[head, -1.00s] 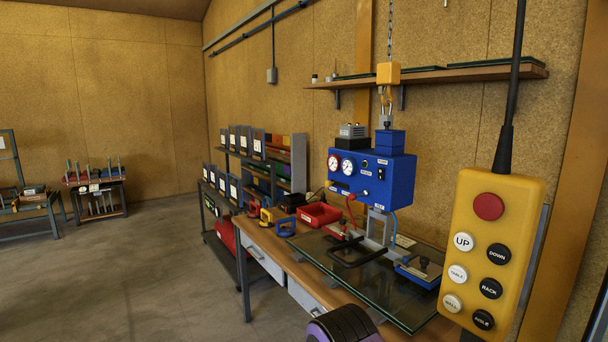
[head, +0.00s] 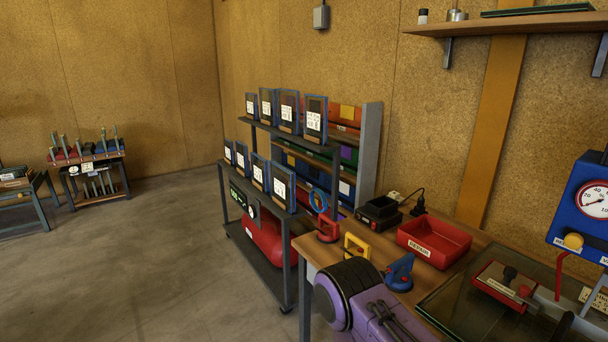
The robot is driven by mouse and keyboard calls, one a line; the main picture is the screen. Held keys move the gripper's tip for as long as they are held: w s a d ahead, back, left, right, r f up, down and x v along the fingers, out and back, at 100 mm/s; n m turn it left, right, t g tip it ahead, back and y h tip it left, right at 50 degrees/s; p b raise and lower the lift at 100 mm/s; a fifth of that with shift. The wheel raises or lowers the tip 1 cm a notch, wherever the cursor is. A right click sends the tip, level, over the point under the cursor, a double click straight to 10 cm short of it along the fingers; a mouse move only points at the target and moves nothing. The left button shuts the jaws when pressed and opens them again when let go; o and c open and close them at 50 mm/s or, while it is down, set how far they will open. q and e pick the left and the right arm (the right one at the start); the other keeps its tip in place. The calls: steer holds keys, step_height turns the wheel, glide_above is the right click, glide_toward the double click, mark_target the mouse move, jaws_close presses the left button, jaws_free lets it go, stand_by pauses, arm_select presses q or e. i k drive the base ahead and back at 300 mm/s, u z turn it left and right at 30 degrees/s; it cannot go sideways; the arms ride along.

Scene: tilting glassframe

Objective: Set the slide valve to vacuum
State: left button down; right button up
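The blue vacuum lifter box (head: 575,205) is cut off by the right edge, with a round dial gauge (head: 594,200) on its front. A red suction pad unit (head: 503,287) with a black lever lies below on the glass. A purple and black part of my own arm (head: 345,293) shows at the bottom. Neither gripper's fingertips are in view.
A wooden bench (head: 440,283) holds a red bin (head: 434,241) and red, yellow and blue (head: 400,271) suction cups. A glass sheet (head: 455,305) lies at its right. A shelf rack (head: 370,150) stands behind left. Floor (head: 150,260) at the left is clear.

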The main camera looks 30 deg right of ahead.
mark_target(573, 241)
steer(key=i, duration=1.45)
steer(key=z, duration=3.4)
